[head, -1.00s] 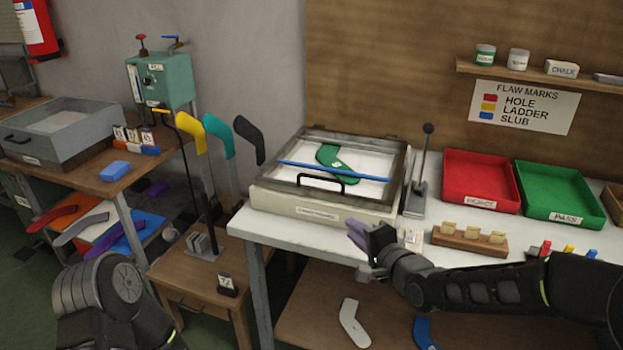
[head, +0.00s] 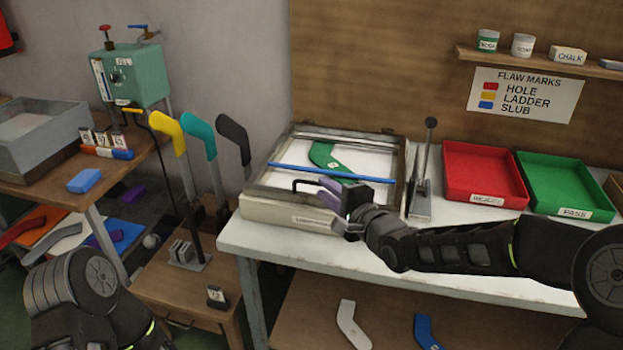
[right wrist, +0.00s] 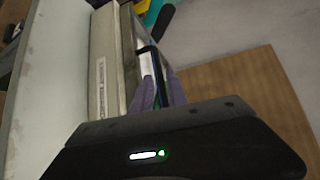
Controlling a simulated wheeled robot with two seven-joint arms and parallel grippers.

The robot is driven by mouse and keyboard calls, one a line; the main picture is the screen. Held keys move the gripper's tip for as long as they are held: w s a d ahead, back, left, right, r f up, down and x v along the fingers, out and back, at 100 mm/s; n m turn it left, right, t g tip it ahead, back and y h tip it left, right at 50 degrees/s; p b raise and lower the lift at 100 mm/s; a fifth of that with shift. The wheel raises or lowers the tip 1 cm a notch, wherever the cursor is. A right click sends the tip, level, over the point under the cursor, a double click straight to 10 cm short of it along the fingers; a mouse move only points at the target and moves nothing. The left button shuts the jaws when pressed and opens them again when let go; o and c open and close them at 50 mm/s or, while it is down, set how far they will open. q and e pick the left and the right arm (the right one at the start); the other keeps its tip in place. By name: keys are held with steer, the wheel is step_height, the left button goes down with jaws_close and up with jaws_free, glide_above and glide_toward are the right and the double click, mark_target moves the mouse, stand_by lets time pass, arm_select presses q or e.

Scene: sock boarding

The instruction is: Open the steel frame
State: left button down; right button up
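The steel frame (head: 393,170) is a grey rectangular frame lying flat on a pale box (head: 270,210) on the white bench. A black handle (head: 299,181) stands on its front edge, and a blue bar (head: 290,169) crosses it. A green sock shape (head: 324,155) lies on the white surface inside. My right gripper (head: 327,194) has its purple fingers at the right part of the handle and hides it there. In the right wrist view the fingers (right wrist: 158,92) look apart, with a gap between them. My left gripper is out of view; only my left arm shows.
A lever (head: 422,170) stands right of the frame, close to my right arm. A red tray (head: 446,175) and a green tray (head: 532,180) sit farther right. Several sock-shaped boards stand at the left, including a black one (head: 234,135).

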mark_target(317, 184)
steer(key=x, duration=0.6)
steer(key=shift+w+a+f, duration=0.1)
steer(key=shift+w+a, duration=0.1)
steer(key=shift+w, duration=0.1)
steer(key=shift+c, duration=0.6)
jaws_close()
stand_by(0.5)
